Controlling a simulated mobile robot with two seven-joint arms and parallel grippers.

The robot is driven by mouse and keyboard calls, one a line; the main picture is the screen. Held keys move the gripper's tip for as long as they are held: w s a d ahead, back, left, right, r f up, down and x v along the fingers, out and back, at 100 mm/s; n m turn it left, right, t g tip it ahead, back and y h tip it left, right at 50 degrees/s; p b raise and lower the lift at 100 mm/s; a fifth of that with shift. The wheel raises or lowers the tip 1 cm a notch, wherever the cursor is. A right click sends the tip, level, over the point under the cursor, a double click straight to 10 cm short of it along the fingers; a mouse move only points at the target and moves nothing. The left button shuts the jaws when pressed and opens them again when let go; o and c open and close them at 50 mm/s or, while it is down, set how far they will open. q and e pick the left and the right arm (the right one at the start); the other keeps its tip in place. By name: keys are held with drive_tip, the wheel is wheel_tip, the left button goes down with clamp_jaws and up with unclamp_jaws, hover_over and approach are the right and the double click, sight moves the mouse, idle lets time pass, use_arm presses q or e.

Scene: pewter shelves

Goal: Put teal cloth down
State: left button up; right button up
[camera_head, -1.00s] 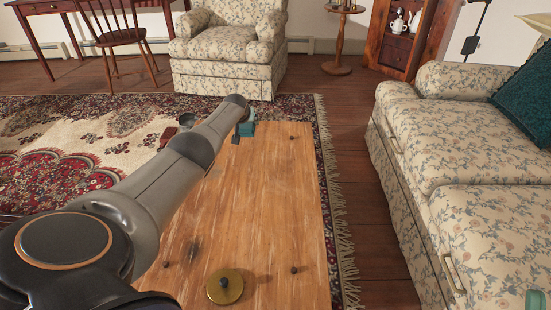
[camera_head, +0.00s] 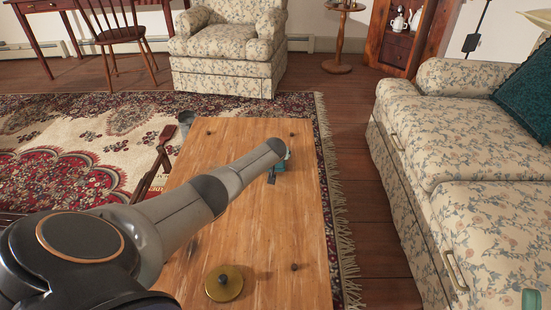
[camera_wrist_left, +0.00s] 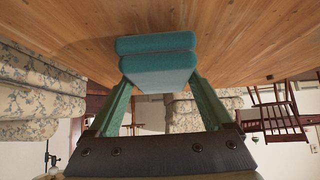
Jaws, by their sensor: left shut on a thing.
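The teal cloth (camera_wrist_left: 158,60) is a folded pad, held between the green fingertips of my left gripper (camera_wrist_left: 160,82) in the left wrist view. In the head view a small part of the cloth (camera_head: 288,154) shows past the end of my left arm, over the far right part of the wooden table (camera_head: 240,135). The arm hides most of the gripper there. The cloth is close to the table top; I cannot tell whether it touches. A green tip at the lower right edge, perhaps my right gripper (camera_head: 531,300), shows too little to tell its jaws.
A round brass lid-like object (camera_head: 224,283) lies on the near part of the table. A grey object (camera_head: 186,117) is at the table's far left corner. A floral sofa (camera_head: 450,130) stands to the right, an armchair (camera_head: 226,50) behind. Much of the table top is bare.

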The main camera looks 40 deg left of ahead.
use_arm(q)
drive_tip(key=shift+f, duration=0.8)
drive_tip(key=shift+r, duration=0.1)
use_arm(e)
drive_tip(key=shift+a+f, duration=0.2)
drive_tip(key=shift+f, duration=0.5)
use_arm(q)
drive_tip(key=o, duration=1.3)
drive_tip(key=shift+a, duration=0.1)
drive_tip(key=shift+c, duration=0.2)
use_arm(e)
drive_tip(key=shift+d, duration=0.1)
